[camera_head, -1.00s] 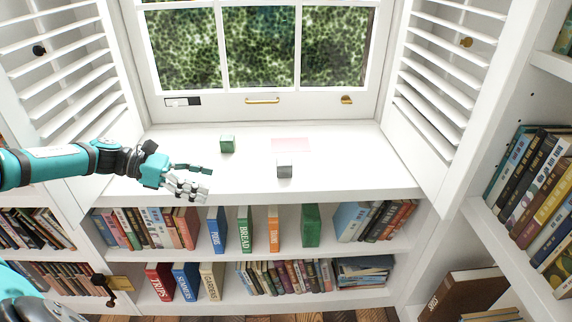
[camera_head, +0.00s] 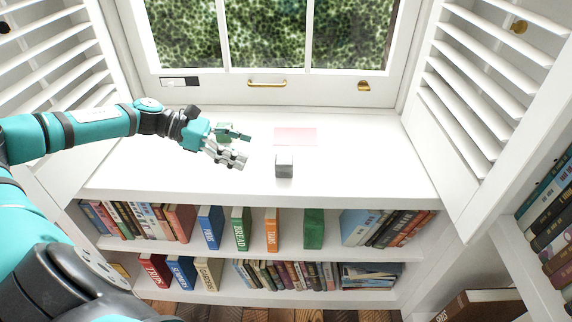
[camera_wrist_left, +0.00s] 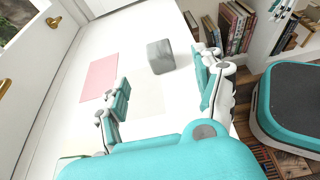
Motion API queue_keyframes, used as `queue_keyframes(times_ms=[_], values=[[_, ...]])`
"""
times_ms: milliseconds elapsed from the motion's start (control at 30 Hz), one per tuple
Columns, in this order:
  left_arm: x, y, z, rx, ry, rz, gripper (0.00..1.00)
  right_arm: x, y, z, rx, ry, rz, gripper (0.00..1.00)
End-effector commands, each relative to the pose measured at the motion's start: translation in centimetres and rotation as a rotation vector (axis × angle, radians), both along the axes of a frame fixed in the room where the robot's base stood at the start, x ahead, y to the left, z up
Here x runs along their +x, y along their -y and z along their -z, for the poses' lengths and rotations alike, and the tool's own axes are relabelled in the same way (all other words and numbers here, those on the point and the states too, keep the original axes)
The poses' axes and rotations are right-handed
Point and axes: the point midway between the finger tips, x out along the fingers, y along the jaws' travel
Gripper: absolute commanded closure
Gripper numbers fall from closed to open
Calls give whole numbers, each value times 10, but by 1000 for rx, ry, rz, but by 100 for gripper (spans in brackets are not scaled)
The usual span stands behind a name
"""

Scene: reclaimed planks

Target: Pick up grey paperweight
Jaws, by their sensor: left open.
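The grey paperweight (camera_head: 284,166) is a small grey cube on the white window-seat top, right of my left gripper in the head view. It also shows in the left wrist view (camera_wrist_left: 160,57), ahead of the open fingers and apart from them. My left gripper (camera_head: 237,147) is open and empty above the white top. Its two fingers also show in the left wrist view (camera_wrist_left: 162,98), with the cube beyond the gap between them. My right gripper is not in view.
A pink sheet (camera_head: 296,136) lies flat behind the cube. A green block (camera_head: 223,131) stands behind my left gripper, partly hidden by it. Bookshelves (camera_head: 262,250) lie below the front edge. Louvred shutters (camera_head: 492,95) flank the window. The right part of the top is clear.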

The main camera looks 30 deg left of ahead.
Motion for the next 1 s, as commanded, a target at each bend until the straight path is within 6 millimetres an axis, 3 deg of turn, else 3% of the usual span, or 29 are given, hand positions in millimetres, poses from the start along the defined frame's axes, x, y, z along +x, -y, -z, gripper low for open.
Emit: queue_keyframes(times_ms=[200, 467, 800, 1000], values=[[23, 36, 15, -4, 6, 0, 31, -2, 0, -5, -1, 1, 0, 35], [32, 51, 24, -2, 3, -1, 31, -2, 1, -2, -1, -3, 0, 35], [54, 86, 41, -2, 3, -1, 31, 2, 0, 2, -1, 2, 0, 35], [56, 89, 44, 1, 0, -2, 31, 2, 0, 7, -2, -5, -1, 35]])
